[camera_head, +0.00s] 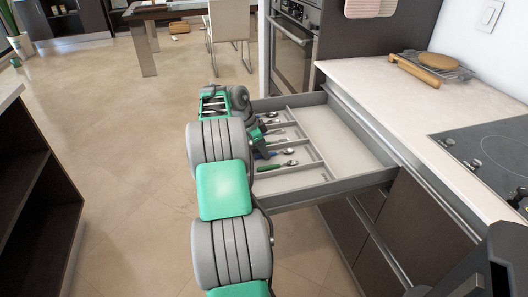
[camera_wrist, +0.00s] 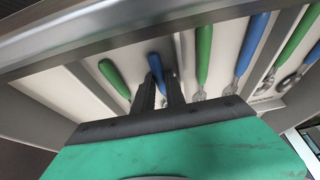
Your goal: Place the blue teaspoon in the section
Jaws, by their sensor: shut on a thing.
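The open drawer (camera_head: 338,140) holds cutlery in divided sections. My gripper (camera_head: 262,140) is over the drawer's left part, pointing down into it. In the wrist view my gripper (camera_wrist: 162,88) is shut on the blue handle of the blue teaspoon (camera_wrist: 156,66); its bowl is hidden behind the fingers. A green-handled piece (camera_wrist: 114,76) lies to its left and another green handle (camera_wrist: 204,52) to its right, beyond a divider. I cannot tell whether the teaspoon touches the drawer floor.
More blue (camera_wrist: 250,45) and green (camera_wrist: 294,34) handles lie farther right in the wrist view. The drawer's wide right compartment is empty. A counter with a cooktop (camera_head: 490,150) and a board (camera_head: 415,70) is at right. An oven (camera_head: 292,45) stands behind.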

